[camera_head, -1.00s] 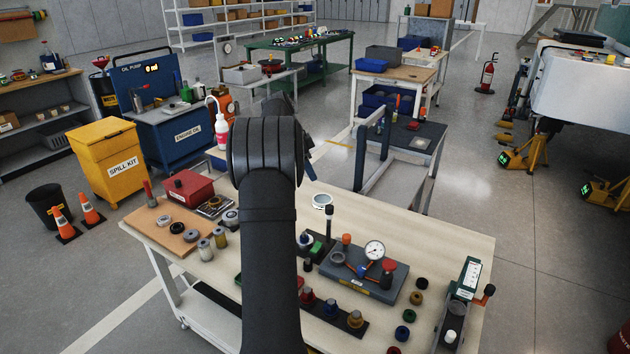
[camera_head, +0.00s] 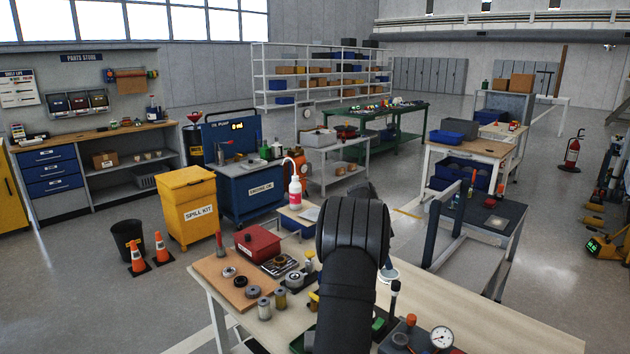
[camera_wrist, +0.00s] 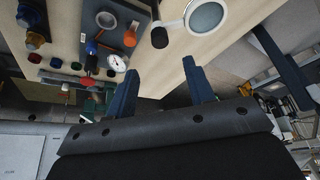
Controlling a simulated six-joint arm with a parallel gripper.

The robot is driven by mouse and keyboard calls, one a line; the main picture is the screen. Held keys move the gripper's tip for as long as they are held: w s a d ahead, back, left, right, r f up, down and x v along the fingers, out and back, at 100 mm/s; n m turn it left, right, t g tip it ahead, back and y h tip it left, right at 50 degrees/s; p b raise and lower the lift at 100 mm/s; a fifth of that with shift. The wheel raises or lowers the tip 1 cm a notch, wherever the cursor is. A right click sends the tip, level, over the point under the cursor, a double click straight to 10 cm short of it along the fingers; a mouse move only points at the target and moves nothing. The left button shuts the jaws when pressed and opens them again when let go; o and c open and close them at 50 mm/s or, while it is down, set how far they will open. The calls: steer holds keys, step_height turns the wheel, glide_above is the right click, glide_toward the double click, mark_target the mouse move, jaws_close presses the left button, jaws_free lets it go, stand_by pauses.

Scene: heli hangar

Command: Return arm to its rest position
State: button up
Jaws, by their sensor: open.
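My gripper shows in the wrist view (camera_wrist: 162,90), with two blue fingers spread apart and nothing between them. My dark arm stands over the wooden-topped workbench (camera_head: 480,310) in the head view and hides part of it. The gripper's fingers are hidden behind the arm in the head view.
On the bench are a red box (camera_head: 257,243), several small parts, and a gauge fixture (camera_head: 441,338). A yellow spill kit bin (camera_head: 188,206) and orange cones (camera_head: 161,248) stand left. Open floor lies between.

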mark_target(397, 283)
steer(key=x, duration=1)
steer(key=shift+d+f, duration=0.15)
steer(key=v, duration=1.7)
steer(key=x, duration=1.7)
steer(key=n+t, duration=0.1)
steer(key=n, duration=0.3)
steer(key=shift+s, duration=0.15)
steer(key=n+t, duration=0.1)
steer(key=n, duration=0.1)
steer(key=n+t+y, duration=0.1)
steer(key=n, duration=0.1)
steer(key=shift+s+d+n, duration=0.1)
steer(key=shift+n, duration=0.2)
steer(key=shift+d+n+t+y, duration=0.1)
steer(key=shift+n+t+y, duration=0.2)
steer(key=shift+n, duration=0.75)
steer(key=shift+n+t+y, duration=0.2)
steer(key=shift+n+y, duration=0.2)
steer(key=shift+n, duration=0.65)
steer(key=shift+s+d+n+t+y, duration=0.1)
steer(key=shift+n+t+y, duration=0.4)
steer(key=shift+n, duration=1.5)
